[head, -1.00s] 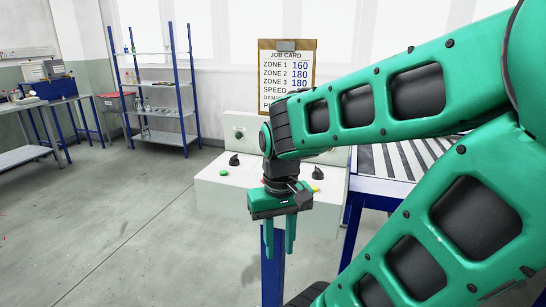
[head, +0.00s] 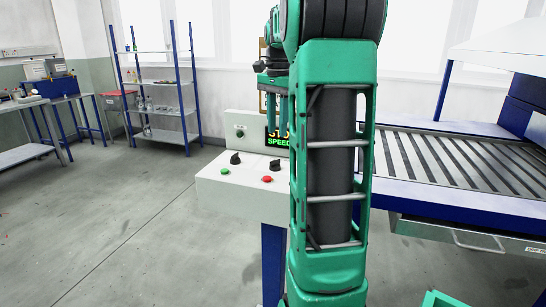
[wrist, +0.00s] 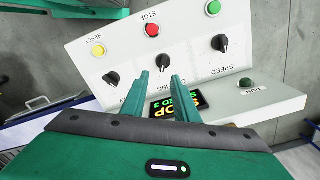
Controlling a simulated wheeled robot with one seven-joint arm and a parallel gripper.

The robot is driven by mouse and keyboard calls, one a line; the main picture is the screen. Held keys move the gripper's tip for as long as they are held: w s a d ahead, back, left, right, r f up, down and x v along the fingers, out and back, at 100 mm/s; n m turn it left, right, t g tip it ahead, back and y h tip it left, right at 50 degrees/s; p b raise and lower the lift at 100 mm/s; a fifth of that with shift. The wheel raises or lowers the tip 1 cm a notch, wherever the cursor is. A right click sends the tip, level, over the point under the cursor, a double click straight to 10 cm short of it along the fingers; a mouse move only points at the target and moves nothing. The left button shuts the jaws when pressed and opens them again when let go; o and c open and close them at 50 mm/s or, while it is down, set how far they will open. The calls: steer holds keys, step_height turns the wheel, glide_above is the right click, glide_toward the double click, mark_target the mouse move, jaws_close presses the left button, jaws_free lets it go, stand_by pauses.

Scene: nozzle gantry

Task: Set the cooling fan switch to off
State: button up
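In the wrist view the sloped control panel appears upside down. A black knob (wrist: 164,61) sits in its middle row, just beyond my fingertips; its label seems to read COOLING, partly covered by my fingers. Its pointer setting is too small to tell. My gripper (wrist: 170,75) is open and empty, its two green fingers apart and angled toward the panel, apparently clear of the knob. In the head view my gripper (head: 277,108) hangs above the console (head: 240,200), seen partly behind my arm. The middle knob also shows there (head: 274,165).
The SPEED knob (wrist: 220,43) and another black knob (wrist: 111,79) flank the middle one. Red STOP (wrist: 152,30), yellow RESET (wrist: 97,49) and green (wrist: 214,8) buttons are close by. A lit display (wrist: 175,106) stands behind. A roller conveyor (head: 450,155) is at right.

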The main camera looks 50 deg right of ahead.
mark_target(278, 159)
steer(key=shift+m, duration=0.3)
steer(key=f, duration=0.7)
steer(key=d+f, duration=0.1)
steer(key=f, duration=0.2)
steer(key=shift+w+f, duration=0.15)
steer(key=shift+w, duration=0.1)
